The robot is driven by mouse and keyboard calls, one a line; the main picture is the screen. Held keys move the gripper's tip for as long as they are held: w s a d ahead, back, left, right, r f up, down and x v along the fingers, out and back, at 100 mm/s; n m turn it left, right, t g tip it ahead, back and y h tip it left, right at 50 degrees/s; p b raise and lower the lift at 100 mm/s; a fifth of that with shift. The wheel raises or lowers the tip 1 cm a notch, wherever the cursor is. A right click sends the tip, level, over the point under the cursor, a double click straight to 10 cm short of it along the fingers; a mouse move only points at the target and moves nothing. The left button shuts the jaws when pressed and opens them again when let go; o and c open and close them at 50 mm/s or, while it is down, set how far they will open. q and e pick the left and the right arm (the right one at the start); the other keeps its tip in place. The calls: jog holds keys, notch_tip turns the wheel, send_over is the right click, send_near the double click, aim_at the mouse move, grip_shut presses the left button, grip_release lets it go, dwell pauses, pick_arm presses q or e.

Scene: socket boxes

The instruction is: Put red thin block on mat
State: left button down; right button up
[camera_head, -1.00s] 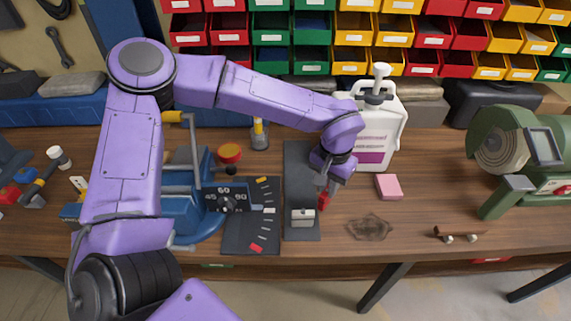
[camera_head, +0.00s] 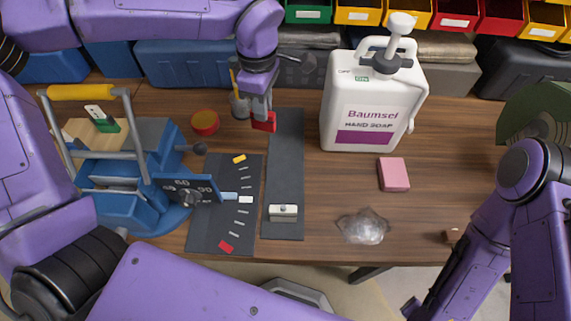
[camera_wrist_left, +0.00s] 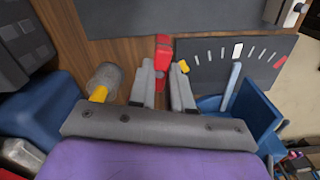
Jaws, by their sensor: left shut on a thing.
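My left gripper (camera_head: 262,108) is shut on a red block (camera_head: 264,122). In the head view it holds the block by the far left corner of a narrow dark mat (camera_head: 287,160); its height above the table is hard to tell. In the left wrist view, the red block (camera_wrist_left: 163,48) shows between and beyond the two fingers (camera_wrist_left: 163,88), with bare wood around it. A second dark mat (camera_head: 215,225) with tick marks lies left of the narrow one. It carries a small yellow piece (camera_head: 239,158), a white piece and a red piece (camera_head: 226,247). My right gripper is out of view.
A blue mitre tool (camera_head: 125,185) stands left of the marked mat. A small metal block (camera_head: 283,212) sits on the narrow mat. A white soap bottle (camera_head: 370,110), a pink block (camera_head: 393,174) and a clear crumpled thing (camera_head: 363,226) are to the right. Bins line the back.

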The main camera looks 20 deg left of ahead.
pick_arm(q)
jog(key=s+d+r+m+b, duration=0.1)
jog(key=s+r+m+b, duration=0.25)
jog(key=m, duration=1.35)
jog(key=s+d+r+m+b, duration=0.1)
jog(key=s+r+m+b, duration=0.3)
jog(key=m, duration=1.2)
jog(key=w+f+p, duration=0.1)
jog(key=w+f, duration=0.3)
jog(key=w+d+f+p, duration=0.1)
jog(key=w+f+p, duration=0.1)
jog(key=w+f, duration=0.2)
jog(key=w+f+p, duration=0.2)
jog(key=w+f, duration=0.2)
jog(key=f, duration=0.1)
jog(key=shift+w+d+f, duration=0.25)
jog(key=shift+d+f, duration=0.05)
jog(key=shift+f, duration=0.45)
jog(key=c, duration=1.1)
grip_release()
jog(key=shift+o, duration=0.2)
jog(key=shift+r, duration=0.1)
